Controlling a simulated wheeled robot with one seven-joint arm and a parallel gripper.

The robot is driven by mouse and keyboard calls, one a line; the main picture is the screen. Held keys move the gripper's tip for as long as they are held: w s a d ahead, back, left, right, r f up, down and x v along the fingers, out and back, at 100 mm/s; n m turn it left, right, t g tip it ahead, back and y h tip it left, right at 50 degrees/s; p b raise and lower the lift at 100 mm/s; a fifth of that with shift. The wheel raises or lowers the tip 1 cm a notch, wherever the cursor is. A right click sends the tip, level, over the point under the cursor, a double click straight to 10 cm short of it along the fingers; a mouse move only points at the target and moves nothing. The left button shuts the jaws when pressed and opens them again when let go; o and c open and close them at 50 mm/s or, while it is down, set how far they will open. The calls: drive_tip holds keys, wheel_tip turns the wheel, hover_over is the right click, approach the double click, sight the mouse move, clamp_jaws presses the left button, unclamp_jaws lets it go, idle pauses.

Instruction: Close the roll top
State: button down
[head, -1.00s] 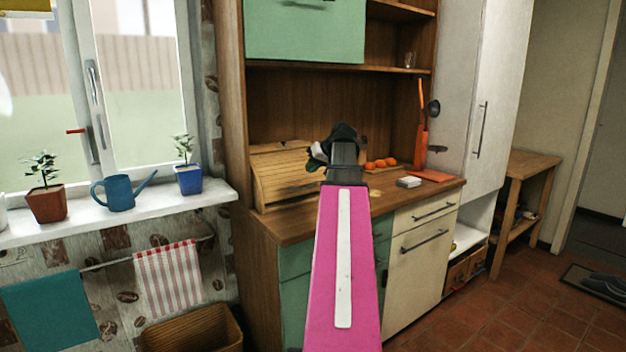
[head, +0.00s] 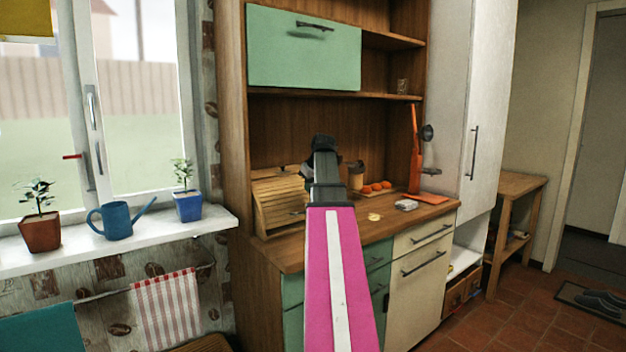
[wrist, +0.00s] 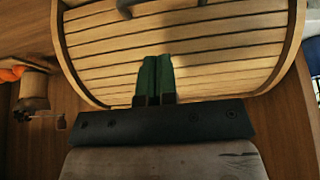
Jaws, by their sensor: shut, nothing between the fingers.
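The roll-top box (head: 278,208) is light wood with a curved, slatted front and stands on the counter at the left of the hutch. Its slats span most of the wrist view (wrist: 220,60) between two curved side walls. A dark handle (head: 297,212) shows low on the front in the head view. The front's lowest edge is hard to make out there. My gripper (head: 322,145) is beside the box's upper right in the picture. Its green fingers (wrist: 155,75) are together and empty, in front of the slats; contact cannot be told.
The window sill (head: 140,235) with pots and a blue watering can is at left.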

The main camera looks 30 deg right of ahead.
sight(309, 199)
drive_tip(key=f, duration=0.5)
drive_tip(key=shift+w, duration=0.2)
drive_tip(key=shift+s+f, duration=0.15)
drive_tip(key=shift+f, duration=0.6)
drive_tip(key=shift+s+f, duration=0.25)
drive_tip(key=shift+f, duration=0.4)
drive_tip(key=shift+s+f, duration=0.25)
drive_tip(key=shift+f, duration=0.4)
